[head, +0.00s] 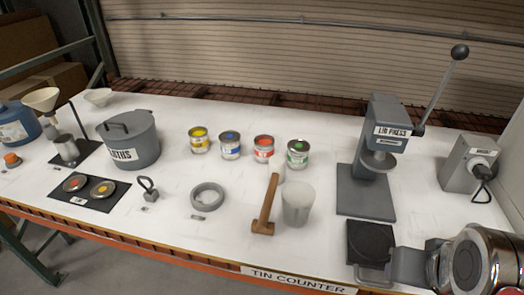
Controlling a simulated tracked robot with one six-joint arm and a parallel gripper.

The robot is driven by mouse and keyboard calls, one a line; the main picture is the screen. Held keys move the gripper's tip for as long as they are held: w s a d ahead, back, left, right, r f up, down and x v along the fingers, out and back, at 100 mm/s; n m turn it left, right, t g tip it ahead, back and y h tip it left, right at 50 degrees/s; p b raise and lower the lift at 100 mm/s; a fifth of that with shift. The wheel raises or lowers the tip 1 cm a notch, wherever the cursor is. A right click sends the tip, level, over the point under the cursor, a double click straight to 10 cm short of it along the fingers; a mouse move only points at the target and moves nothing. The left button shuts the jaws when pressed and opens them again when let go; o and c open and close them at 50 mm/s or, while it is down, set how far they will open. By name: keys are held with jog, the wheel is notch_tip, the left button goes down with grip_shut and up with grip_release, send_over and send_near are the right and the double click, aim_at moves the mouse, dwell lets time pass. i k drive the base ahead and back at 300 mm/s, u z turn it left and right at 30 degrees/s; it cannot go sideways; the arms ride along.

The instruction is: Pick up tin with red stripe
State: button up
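The tin with the red stripe (263,151) stands upright on the white counter, third from the left in a row of tins. It has a silver body and a red top. A yellow tin (199,143) and a blue tin (230,149) stand to its left, and a green tin (298,157) to its right. My gripper (375,274) shows at the lower right, at the end of my arm, far from the red tin and apart from it. Its fingers are hard to make out against a dark square plate beside it. I cannot tell how far they are open.
A wooden mallet (266,208), a translucent cup (298,207) and a grey ring (207,196) lie in front of the tins. A lid press (383,150) stands to the right. A grey pot (128,140) stands left.

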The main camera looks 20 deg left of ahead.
aim_at(264, 149)
jog(key=z, duration=0.1)
jog(key=i, duration=0.5)
jog(key=u, duration=3.5)
jog(key=i, duration=0.45)
jog(key=z, duration=0.15)
